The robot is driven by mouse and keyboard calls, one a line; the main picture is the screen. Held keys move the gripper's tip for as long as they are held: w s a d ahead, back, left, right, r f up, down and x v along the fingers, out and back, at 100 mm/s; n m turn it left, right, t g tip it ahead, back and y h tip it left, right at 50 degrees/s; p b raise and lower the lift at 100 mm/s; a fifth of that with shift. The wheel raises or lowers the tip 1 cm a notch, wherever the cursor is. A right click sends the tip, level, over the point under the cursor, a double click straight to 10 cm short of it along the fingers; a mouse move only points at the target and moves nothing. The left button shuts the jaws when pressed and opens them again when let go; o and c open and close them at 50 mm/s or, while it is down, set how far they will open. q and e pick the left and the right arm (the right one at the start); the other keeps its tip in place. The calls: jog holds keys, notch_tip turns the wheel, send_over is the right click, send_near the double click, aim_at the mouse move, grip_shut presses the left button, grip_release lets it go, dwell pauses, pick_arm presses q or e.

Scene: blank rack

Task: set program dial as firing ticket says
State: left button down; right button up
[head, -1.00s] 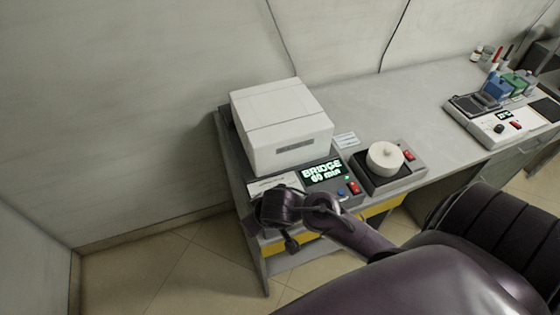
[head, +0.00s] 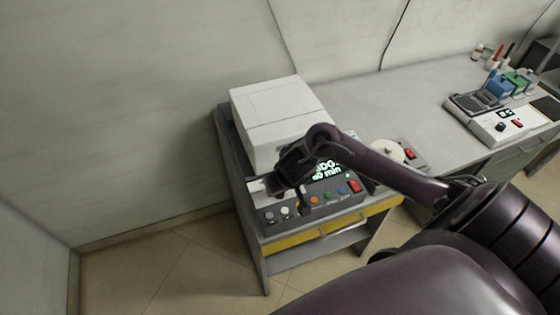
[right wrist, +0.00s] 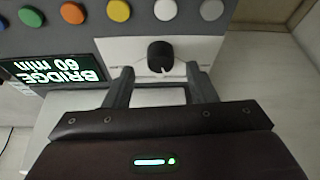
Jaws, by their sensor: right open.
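The black program dial (right wrist: 160,55) stands on a white panel (right wrist: 205,48) in the right wrist view. A small white mark shows on its lower side; any panel markings are too small to read. My right gripper (right wrist: 160,72) is open, with one fingertip on each side of the dial and a gap to both. In the head view my right gripper (head: 280,182) is over the left part of the furnace's control panel and hides the dial. The display (right wrist: 62,78) reads "BRIDGE 60 min", and it also shows partly covered in the head view (head: 328,170). I cannot make out a firing ticket. My left gripper is out of view.
The white furnace (head: 275,115) stands behind the panel. Coloured buttons (head: 314,200) and a red switch (head: 354,186) line its front. A round-topped device (head: 412,155) is to the right, partly behind my arm. The bench (head: 375,105) is clear behind it.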

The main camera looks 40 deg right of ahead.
jog(key=shift+x, duration=1.2)
jog(key=c, duration=1)
jog(key=shift+o, duration=0.2)
jog(key=shift+n, duration=0.3)
jog(key=n+y+p, duration=0.1)
jog(key=n, duration=0.1)
jog(key=n+p, duration=0.1)
jog(key=n, duration=0.1)
jog(key=shift+d+r+y, duration=0.15)
jog(key=shift+d+y, duration=0.05)
jog(key=shift+y, duration=0.2)
jog(key=shift+n+g+y+p, duration=0.4)
jog(key=shift+n+p, duration=0.45)
jog(key=shift+n, duration=0.75)
